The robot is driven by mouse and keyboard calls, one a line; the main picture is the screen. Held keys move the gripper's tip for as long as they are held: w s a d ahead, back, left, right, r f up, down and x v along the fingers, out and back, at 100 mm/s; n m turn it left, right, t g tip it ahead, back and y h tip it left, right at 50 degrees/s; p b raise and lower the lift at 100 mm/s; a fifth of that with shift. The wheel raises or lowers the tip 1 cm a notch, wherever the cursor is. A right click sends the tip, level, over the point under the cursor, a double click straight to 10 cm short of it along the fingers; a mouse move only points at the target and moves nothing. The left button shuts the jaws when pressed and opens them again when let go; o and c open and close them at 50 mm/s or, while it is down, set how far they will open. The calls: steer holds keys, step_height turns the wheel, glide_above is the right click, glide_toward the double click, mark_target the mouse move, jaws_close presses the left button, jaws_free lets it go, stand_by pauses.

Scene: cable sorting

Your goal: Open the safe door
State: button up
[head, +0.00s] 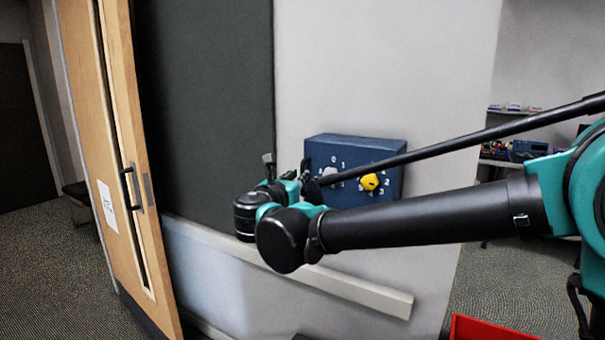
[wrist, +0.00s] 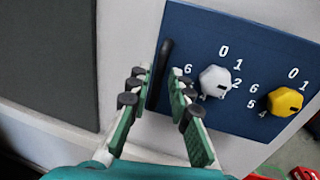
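The safe is a blue box (head: 355,148) on the light wall; its blue front (wrist: 265,50) fills the upper right of the wrist view. A black upright bar handle (wrist: 161,72) is at the front's left edge. A white knob (wrist: 215,80) and a yellow knob (wrist: 284,101), each with numbers around it, sit to its right. The yellow knob (head: 370,182) also shows in the head view. My gripper (wrist: 158,82) is open, its fingers on either side of the handle. Whether they touch it I cannot tell. In the head view my gripper (head: 286,166) hides the handle.
A dark board (head: 205,100) is left of the safe, with a pale ledge (head: 300,276) below. A wooden door (head: 125,170) stands further left. A red bin (head: 490,329) is at the lower right, with shelves (head: 505,165) behind.

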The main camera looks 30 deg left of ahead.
mark_target(302, 172)
steer(key=shift+w+a, duration=0.2)
steer(key=shift+w, duration=0.8)
steer(key=shift+w+a, duration=0.2)
steer(key=shift+w, duration=0.8)
jaws_close()
